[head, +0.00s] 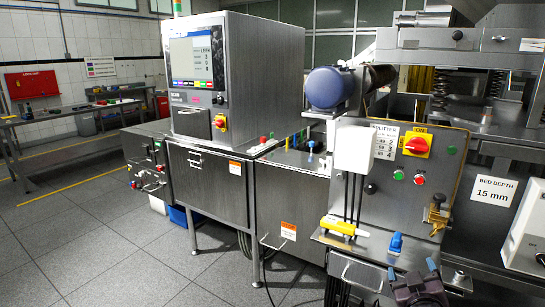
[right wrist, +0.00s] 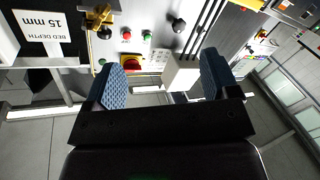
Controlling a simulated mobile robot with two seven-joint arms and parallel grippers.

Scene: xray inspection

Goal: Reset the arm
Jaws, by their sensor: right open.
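My right gripper (head: 411,269) is at the bottom right of the head view, in front of the steel control panel (head: 452,165). In the right wrist view its two blue ridged fingers stand wide apart, and the gripper (right wrist: 162,75) is open with nothing between the pads. The panel's red-and-yellow rotary switch (right wrist: 131,63) and a white box (right wrist: 182,73) show beyond the fingers. My left gripper and arm are not in view.
A ledge below the panel holds a yellow-handled item (head: 345,228) and a blue item (head: 396,243), close to my right gripper. A brass padlock-like part (head: 436,213) hangs on the panel. A screen cabinet (head: 238,75) stands left. The floor (head: 110,240) at left is clear.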

